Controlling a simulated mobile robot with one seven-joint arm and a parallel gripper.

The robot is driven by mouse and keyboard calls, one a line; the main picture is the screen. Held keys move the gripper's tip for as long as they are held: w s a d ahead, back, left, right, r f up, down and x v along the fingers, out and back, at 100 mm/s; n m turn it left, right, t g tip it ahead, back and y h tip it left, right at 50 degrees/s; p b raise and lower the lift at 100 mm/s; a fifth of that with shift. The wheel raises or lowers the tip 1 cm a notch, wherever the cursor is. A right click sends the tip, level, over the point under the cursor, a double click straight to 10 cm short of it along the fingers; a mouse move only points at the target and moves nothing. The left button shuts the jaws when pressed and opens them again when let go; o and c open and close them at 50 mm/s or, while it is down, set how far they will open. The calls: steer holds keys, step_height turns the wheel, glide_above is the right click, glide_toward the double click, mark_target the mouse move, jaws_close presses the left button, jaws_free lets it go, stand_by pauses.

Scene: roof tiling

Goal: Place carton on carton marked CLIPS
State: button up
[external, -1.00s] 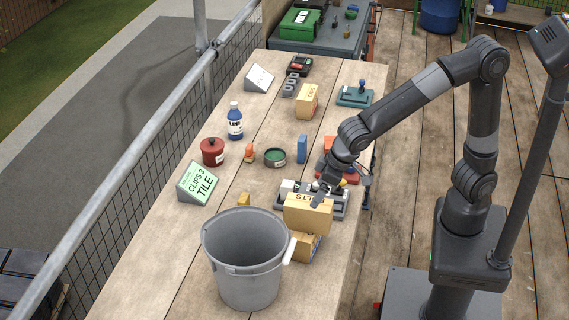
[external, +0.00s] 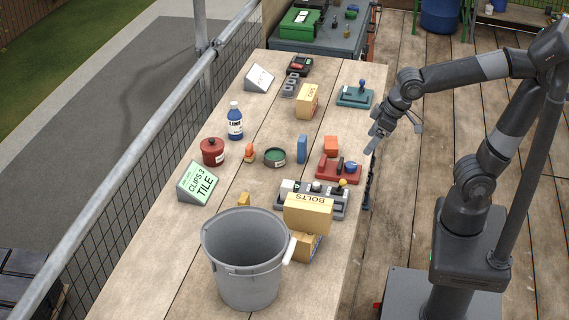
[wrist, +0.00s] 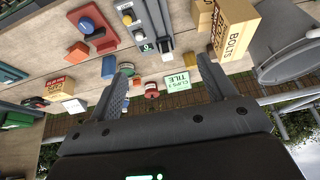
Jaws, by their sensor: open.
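The carton marked BOLTS (external: 308,217) lies on top of a lower carton (external: 303,246), a little offset from it, beside the bucket. The lower carton is mostly covered, and its label cannot be read. In the wrist view the BOLTS carton (wrist: 236,32) is at upper right, with the lower carton (wrist: 203,14) beside it. My gripper (external: 396,138) is open and empty, past the bench's right edge and apart from the cartons. Its spread fingers also show in the wrist view (wrist: 167,75).
A grey bucket (external: 246,262) stands left of the stacked cartons. A grey switch tray (external: 325,203) is just behind them, and a red block with a blue knob (external: 339,169) behind that. A green CLIPS 3 TILE sign (external: 198,183) stands at left. The front right bench is clear.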

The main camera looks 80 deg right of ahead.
steer(key=s+d, duration=0.5)
steer(key=s, duration=0.3)
steer(key=shift+s+d+f+t, duration=0.2)
steer(key=shift+s+f+t, duration=0.1)
steer(key=shift+s+f, duration=0.1)
